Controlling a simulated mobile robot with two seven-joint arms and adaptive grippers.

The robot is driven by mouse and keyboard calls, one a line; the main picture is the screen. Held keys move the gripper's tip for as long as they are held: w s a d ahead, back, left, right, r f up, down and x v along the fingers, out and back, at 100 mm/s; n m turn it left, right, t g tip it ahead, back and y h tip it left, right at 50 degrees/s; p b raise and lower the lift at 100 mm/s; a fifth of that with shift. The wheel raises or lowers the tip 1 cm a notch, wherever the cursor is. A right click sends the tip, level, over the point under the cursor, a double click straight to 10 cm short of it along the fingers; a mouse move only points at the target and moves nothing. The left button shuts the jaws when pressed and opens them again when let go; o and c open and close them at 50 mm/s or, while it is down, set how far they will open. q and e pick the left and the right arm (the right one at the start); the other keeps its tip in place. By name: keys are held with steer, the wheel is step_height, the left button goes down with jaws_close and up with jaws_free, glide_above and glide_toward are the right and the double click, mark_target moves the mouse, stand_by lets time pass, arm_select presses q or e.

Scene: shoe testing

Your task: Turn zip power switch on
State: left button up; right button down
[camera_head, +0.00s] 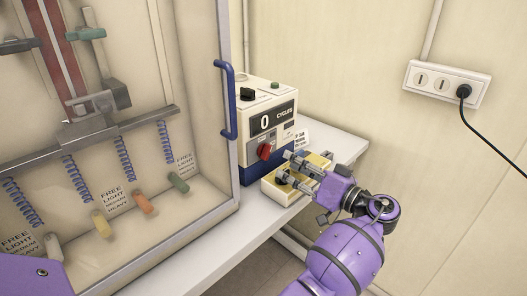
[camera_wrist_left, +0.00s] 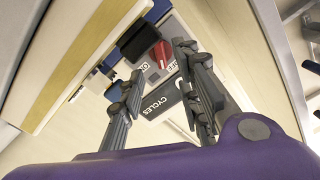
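The cycle counter box (camera_head: 270,115) is blue and white, with a display reading 0 CYCLES. I cannot tell which setting the switch is at. My left gripper (camera_head: 286,167) is open and empty, in front of the box and a little right of the switch, over the yellow box. In the left wrist view, the gripper's fingers (camera_wrist_left: 158,68) are spread apart, with the switch beyond and between them. My right gripper is not seen.
A small yellow-topped box (camera_head: 316,159) stands on the white table (camera_head: 345,149) under the gripper. A clear-walled test cabinet with a blue handle (camera_head: 229,100) stands left of the counter box. A wall socket (camera_head: 425,80) with a black cable is at the right.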

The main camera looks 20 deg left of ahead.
mark_target(269, 154)
arm_select(q)
steer(key=shift+w+a+r, duration=0.1)
steer(key=shift+a, duration=0.15)
steer(key=p+x, duration=0.1)
steer(key=x, duration=0.5)
steer(key=shift+r+p, duration=0.1)
steer(key=shift+p, duration=0.25)
steer(key=shift+w+a, duration=0.15)
steer(key=shift+a, duration=0.35)
